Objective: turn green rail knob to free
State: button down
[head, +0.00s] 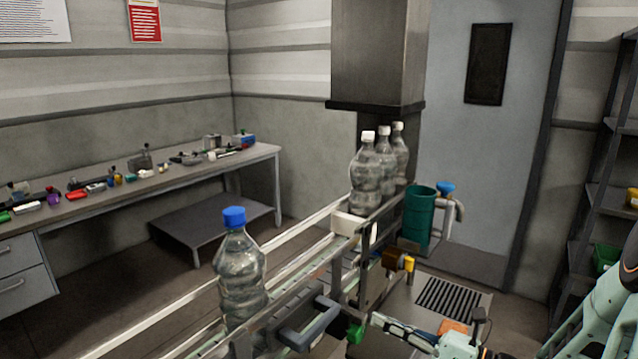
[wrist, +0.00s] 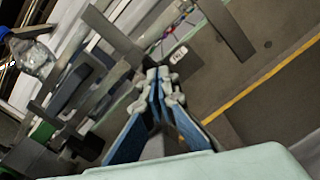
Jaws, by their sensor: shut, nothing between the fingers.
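The green knob (head: 355,333) sits on the near side of the conveyor rail, at the bottom middle of the head view. A green part at the left of the wrist view (wrist: 42,131) may be the same knob. My gripper (head: 376,319) is just right of the green knob in the head view, apart from it as far as I can tell. In the wrist view my gripper (wrist: 164,82) has its blue fingers together at the tips, with nothing between them. The knob's turned position is too small to read.
A blue-capped bottle (head: 240,268) stands on the conveyor, and white-capped bottles (head: 367,163) stand farther along. A grey bracket (head: 309,325) juts out left of the knob. A yellow knob (head: 409,264) and a green bin (head: 417,218) are behind. A shelf rack (head: 598,205) stands right.

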jog(key=shift+w+a, duration=0.4)
jog(key=shift+a, duration=0.2)
jog(key=shift+s+f, duration=0.1)
jog(key=shift+f, duration=0.05)
dwell(0.3)
jog(key=shift+s+a+r+p, duration=0.2)
jog(key=shift+s+a+p, duration=0.25)
jog(key=shift+p, duration=1.2)
jog(key=shift+r, duration=0.1)
jog(key=p+v, duration=0.2)
jog(key=v, duration=0.4)
jog(key=shift+w+d+r, duration=0.15)
jog(key=shift+d+r, duration=0.05)
jog(key=shift+r, duration=0.2)
